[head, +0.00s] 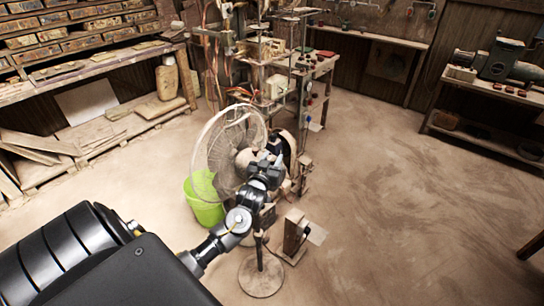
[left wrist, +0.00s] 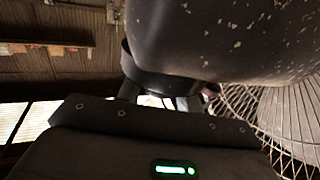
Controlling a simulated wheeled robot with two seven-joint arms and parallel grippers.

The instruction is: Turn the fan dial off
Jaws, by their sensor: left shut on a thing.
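The standing fan (head: 228,150) is in the middle of the head view, with a round wire cage, a slim post and a round base (head: 261,275). My left gripper (head: 272,160) is at the fan's motor housing, just right of the cage. In the left wrist view the dark, paint-chipped housing (left wrist: 225,40) fills the top, and the cage (left wrist: 285,115) shows at the right. My left gripper (left wrist: 165,102) is shut on a part of the fan beside the housing. The dial cannot be made out; the gripper and housing hide that spot. My right gripper is not in view.
A lime green bucket (head: 204,205) stands behind the fan's post. A cluttered workbench (head: 300,70) is behind the fan, and a small wooden stand (head: 294,235) is close on its right. Shelves line the left wall. The floor at right is clear.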

